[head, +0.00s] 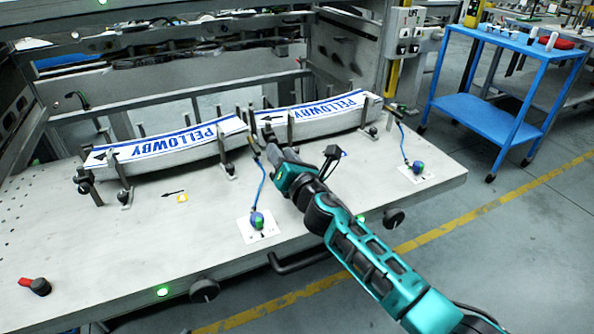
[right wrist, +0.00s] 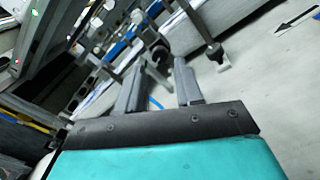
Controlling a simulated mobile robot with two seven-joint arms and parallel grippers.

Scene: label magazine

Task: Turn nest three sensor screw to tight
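Two curved nests hold white-and-blue PELLOWBY labels, a left one (head: 165,148) and a right one (head: 320,113). A sensor knob (head: 257,220), blue and green, sits on a white plate in front, with a blue cable rising towards the nests. A similar knob (head: 418,167) sits on a plate at the right. I cannot tell which nest is number three. My right gripper (head: 268,137) is near the inner ends of the two nests. In the right wrist view its fingers (right wrist: 160,75) are apart, with a blue cable showing between them. My left gripper is out of view.
The grey table (head: 120,240) is mostly bare at front left, with a red-handled knob (head: 35,285) at its corner. Posts and clamps stand along the nests. A blue cart (head: 490,115) stands on the floor at the right.

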